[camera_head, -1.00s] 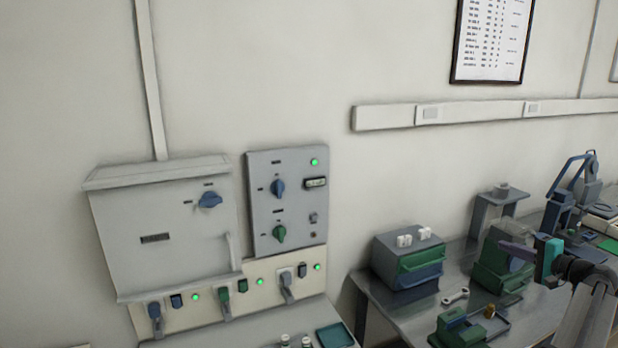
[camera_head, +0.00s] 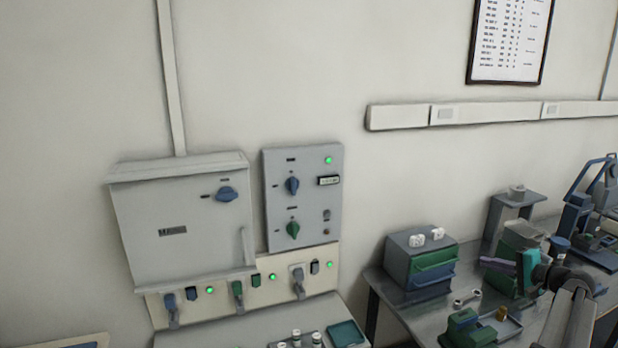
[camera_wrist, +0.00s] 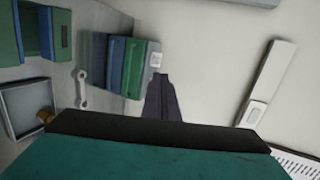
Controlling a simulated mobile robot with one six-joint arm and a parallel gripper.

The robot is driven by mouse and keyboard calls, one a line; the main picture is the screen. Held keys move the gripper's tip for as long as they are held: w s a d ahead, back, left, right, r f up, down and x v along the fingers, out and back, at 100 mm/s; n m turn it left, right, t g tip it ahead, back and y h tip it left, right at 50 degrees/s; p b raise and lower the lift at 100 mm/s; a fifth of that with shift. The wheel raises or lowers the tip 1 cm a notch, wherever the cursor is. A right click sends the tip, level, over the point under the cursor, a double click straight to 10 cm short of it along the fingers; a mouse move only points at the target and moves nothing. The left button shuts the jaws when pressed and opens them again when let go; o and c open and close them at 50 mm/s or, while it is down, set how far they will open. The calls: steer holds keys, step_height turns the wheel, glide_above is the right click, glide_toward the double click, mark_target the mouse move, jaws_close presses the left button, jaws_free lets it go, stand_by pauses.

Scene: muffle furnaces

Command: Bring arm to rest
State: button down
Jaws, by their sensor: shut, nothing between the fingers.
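My gripper (camera_head: 488,264) is at the right of the head view, above the metal bench, with its purple fingers pointing left. The fingers are together and hold nothing. In the wrist view the dark fingers (camera_wrist: 162,98) show closed beyond the teal gripper body, with bare wall behind them. My arm reaches in from the lower right corner of the head view.
A drawer box (camera_head: 420,262) with green and blue drawers stands left of my gripper. A wrench (camera_head: 466,299), a green block (camera_head: 465,328) and a small tray lie on the bench below. A grey cabinet (camera_head: 185,235) and switch panel (camera_head: 302,195) are on the wall at left.

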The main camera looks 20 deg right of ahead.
steer(key=w+a+f+n+g+y, duration=0.1)
steer(key=w+a+f+n+g, duration=0.2)
steer(key=a+f, duration=0.65)
steer(key=w+a+f+n+g+y, duration=0.15)
steer(key=w+a+f, duration=0.25)
steer(key=a, duration=1)
steer(key=w+a+f+n+g, duration=0.2)
steer(key=w+a+f+g, duration=0.15)
steer(key=a+f, duration=0.55)
steer(key=s+a+f+n+g+h, duration=0.2)
steer(key=s+a+f+n, duration=0.15)
steer(key=a, duration=0.65)
steer(key=s+a+f+n+g+h, duration=0.1)
steer(key=s+a+f+n+g, duration=0.25)
steer(key=a, duration=0.65)
steer(key=s+a+f+n+g+h, duration=0.1)
steer(key=s+a+f+n+h, duration=0.3)
steer(key=a, duration=0.6)
steer(key=s+f+g+b, duration=0.1)
steer(key=s+f+b, duration=0.6)
steer(key=f, duration=0.6)
steer(key=s+f+g+y+b, duration=0.1)
steer(key=s+f+g+b, duration=0.1)
steer(key=s+f+b, duration=0.5)
steer(key=s+f+m+g+y+b, duration=0.1)
steer(key=s+f+b, duration=0.7)
steer(key=f, duration=1.3)
steer(key=s+g, duration=0.1)
steer(key=s, duration=0.3)
steer(key=shift+s, duration=0.25)
